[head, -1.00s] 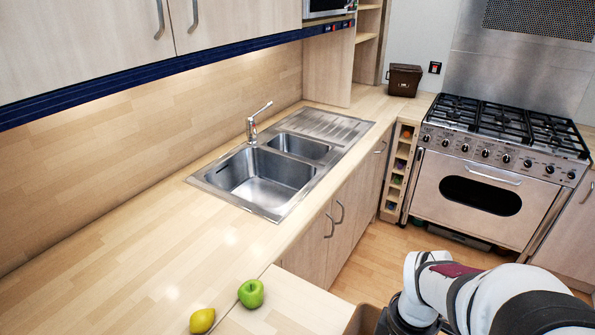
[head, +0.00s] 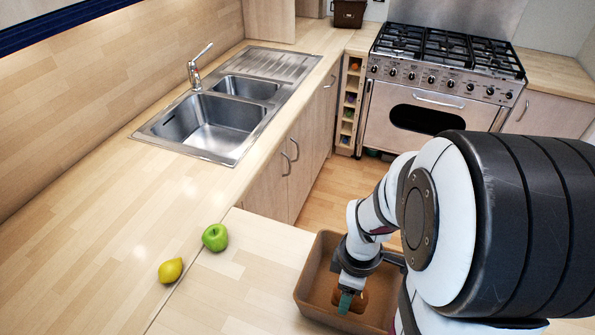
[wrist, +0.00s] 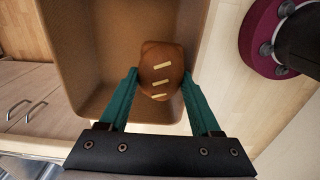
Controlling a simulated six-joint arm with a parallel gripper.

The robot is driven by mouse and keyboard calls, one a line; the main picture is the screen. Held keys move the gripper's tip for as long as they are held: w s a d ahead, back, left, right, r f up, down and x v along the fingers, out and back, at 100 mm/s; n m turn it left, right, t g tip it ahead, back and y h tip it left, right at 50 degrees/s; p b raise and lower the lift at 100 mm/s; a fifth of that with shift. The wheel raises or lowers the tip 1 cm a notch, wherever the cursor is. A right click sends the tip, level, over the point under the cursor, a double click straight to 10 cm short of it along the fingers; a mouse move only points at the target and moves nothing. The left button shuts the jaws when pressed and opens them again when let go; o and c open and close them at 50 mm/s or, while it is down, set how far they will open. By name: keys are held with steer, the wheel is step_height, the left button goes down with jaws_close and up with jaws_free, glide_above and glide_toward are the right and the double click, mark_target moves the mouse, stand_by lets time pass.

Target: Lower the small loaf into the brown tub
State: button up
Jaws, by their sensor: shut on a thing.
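The small loaf (wrist: 162,72) is brown with pale slashes on top. In the wrist view it sits between the two green fingers of my gripper (wrist: 160,78), which is shut on it. The brown tub (wrist: 85,50) is a deep open box beneath them. In the head view the tub (head: 312,272) stands at the lower middle. My gripper (head: 347,301) points down within its walls, with the loaf (head: 361,299) partly hidden behind the fingers. I cannot tell whether the loaf touches the tub floor.
A sink (head: 205,125) is farther back, and the range cooker (head: 430,95) stands at the back right.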

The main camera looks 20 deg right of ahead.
steer(key=shift+f, duration=1.75)
steer(key=o, duration=1.4)
steer(key=shift+o, duration=0.2)
steer(key=shift+r, duration=0.1)
step_height(320, 180, up, 15)
steer(key=s+a+m+y, duration=0.1)
steer(key=s+a+m, duration=0.3)
steer(key=a+m, duration=0.3)
steer(key=s+a+m, duration=0.4)
steer(key=a+m, duration=0.3)
steer(key=a, duration=0.1)
steer(key=shift+m+y, duration=0.3)
steer(key=shift+y, duration=0.1)
